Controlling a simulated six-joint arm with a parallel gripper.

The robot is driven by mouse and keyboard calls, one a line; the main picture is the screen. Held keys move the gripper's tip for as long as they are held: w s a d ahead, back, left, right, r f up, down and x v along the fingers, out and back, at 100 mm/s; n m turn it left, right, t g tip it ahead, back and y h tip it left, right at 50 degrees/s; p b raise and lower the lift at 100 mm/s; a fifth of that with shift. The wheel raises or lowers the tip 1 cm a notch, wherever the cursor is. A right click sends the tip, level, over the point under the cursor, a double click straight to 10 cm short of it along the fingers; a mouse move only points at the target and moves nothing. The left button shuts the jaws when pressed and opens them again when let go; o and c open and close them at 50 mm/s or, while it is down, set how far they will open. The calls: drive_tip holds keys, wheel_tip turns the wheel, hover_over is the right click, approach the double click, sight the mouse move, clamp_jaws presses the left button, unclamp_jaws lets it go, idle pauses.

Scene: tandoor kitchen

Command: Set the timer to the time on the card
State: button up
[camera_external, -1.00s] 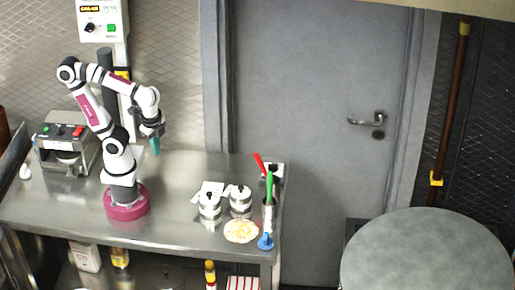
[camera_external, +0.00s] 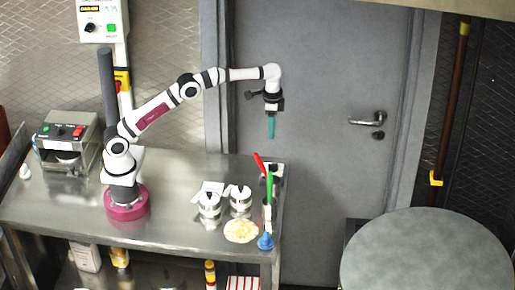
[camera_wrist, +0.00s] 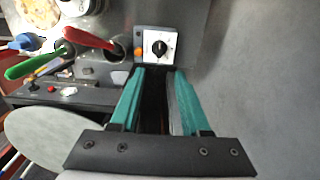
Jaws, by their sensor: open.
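A small box with a white face and a black round dial (camera_wrist: 159,46) lies just beyond my fingertips in the wrist view; it looks like the timer. In the external view the box (camera_external: 279,170) is at the table's right back corner, partly hidden by the red and green handles. My gripper (camera_external: 271,130) points down above that corner, clear of the box. In the wrist view its teal fingers (camera_wrist: 160,72) are apart with nothing between them. The dial's marks are too small to read. I cannot make out a card with a time.
A red handle (camera_external: 260,163) and a green handle (camera_external: 270,186) stand up close to the box. A wall panel (camera_external: 101,20) has a lit display, knob and green button. A grey door (camera_external: 300,90) is behind.

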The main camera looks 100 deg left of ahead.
sight(271, 164)
wheel_tip(271, 164, down, 14)
drive_tip(key=shift+f, duration=0.25)
clamp_jaws()
